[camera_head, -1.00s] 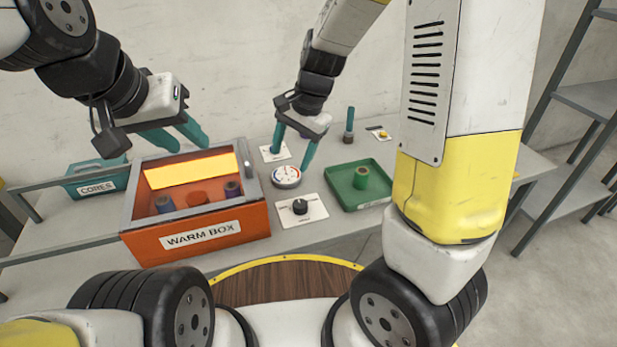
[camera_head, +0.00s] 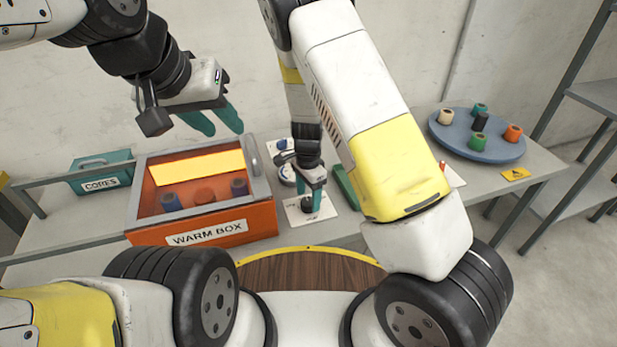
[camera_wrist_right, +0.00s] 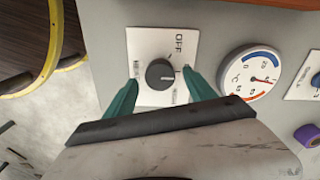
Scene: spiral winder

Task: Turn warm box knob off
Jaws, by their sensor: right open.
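The warm box knob (camera_wrist_right: 160,74) is a round black dial on a white plate in the right wrist view. The word OFF is printed at the plate's upper right; I cannot tell exactly which mark the pointer meets. My right gripper (camera_wrist_right: 160,78) is open, with one teal finger on each side of the knob; I cannot tell whether they touch it. In the head view my right gripper (camera_head: 311,193) points down over the plate and partly hides the knob (camera_head: 306,205). The orange warm box (camera_head: 262,222) stands to its left. My left gripper (camera_head: 223,128) is open and empty above the box's back edge.
A round gauge (camera_wrist_right: 252,75) lies next to the knob plate. A green tray (camera_head: 346,187) is mostly hidden by my right arm. A blue round stand (camera_head: 460,150) with several rolls is at the right. A teal cores bin (camera_head: 100,178) is at the left.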

